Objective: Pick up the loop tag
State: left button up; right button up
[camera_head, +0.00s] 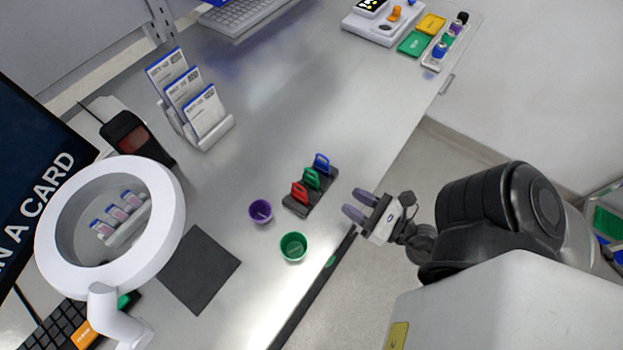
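A dark rack (318,195) on the metal table holds three upright loop-shaped tags: a red tag (299,193), a green tag (311,178) and a blue tag (322,163). I cannot tell which of them the task means by the loop tag. My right gripper (357,204) comes in from the right, over the table's front edge. Its two purple-grey fingers are apart with nothing between them, and they point toward the rack, a short way to its right. My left gripper is not in view.
A purple cup (260,211) and a green cup (293,247) stand left of and below the rack. A dark mat (200,269), a white ring magnifier (167,222), a card stand (208,133) and a card reader (135,138) are at left. The table above the rack is clear.

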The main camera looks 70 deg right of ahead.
aim_at(307, 175)
jog(key=shift+w+d+r, duration=0.1)
jog(key=shift+w+r, duration=0.05)
jog(key=shift+w, duration=1)
jog(key=shift+w+d, duration=0.1)
jog(key=shift+w, duration=0.25)
jog(key=shift+w+d, duration=0.2)
jog(key=shift+w, duration=0.65)
jog(key=shift+w+d+r+p, duration=0.15)
jog(key=shift+w+p, duration=0.65)
jog(key=shift+p, duration=0.35)
jog(key=shift+w+d+p, duration=0.15)
jog(key=shift+w+p, duration=0.25)
jog(key=shift+w, duration=0.25)
jog(key=shift+w+p, duration=0.4)
jog(key=shift+p, duration=0.05)
jog(key=w+p, duration=0.2)
jog(key=w, duration=0.1)
jog(key=shift+w+d, duration=0.1)
jog(key=shift+d, duration=0.25)
jog(key=shift+w+d+f, duration=0.1)
jog(key=shift+w+f, duration=0.2)
jog(key=shift+w, duration=0.25)
jog(key=shift+c, duration=0.5)
